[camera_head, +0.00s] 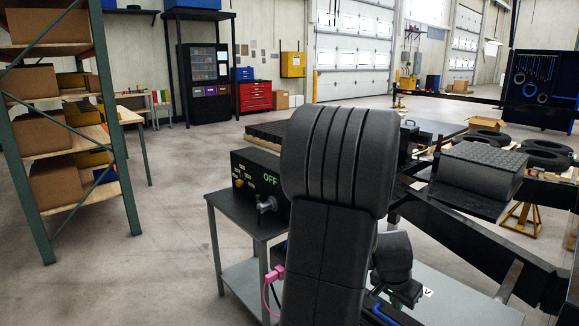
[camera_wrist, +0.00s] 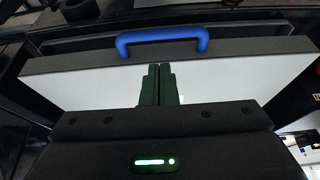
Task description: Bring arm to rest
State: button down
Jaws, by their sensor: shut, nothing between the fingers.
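My gripper shows in the wrist view (camera_wrist: 158,82), with its two dark green fingers pressed together and nothing between them. It points toward a light grey panel (camera_wrist: 80,85) with a dark top edge and a blue handle (camera_wrist: 162,40). I cannot tell how far the fingers are from the panel. In the head view my arm stands raised in the middle and hides much of what is behind it. The gripper itself cannot be made out there.
A grey metal table (camera_head: 243,218) carries a black control box (camera_head: 258,182) reading OFF, left of my arm. A dark trailer frame (camera_head: 470,235) spans the right side, with tyres (camera_head: 546,155) beyond. A shelf of cardboard boxes (camera_head: 55,185) stands left. The floor between is clear.

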jog(key=shift+w+d+r+g+y+p, duration=0.15)
jog(key=shift+r+p, duration=0.5)
jog(key=shift+p, duration=0.75)
jog(key=shift+w+d+r+g+y+p, duration=0.2)
jog(key=shift+r+p, duration=0.4)
jog(key=shift+p, duration=0.75)
jog(key=shift+d+r+g+y+p, duration=0.2)
jog(key=shift+r+p, duration=0.45)
jog(key=shift+p, duration=0.75)
jog(key=shift+s+a+r+b, duration=0.1)
jog(key=shift+a+r+b, duration=0.1)
jog(key=shift+r+b, duration=0.2)
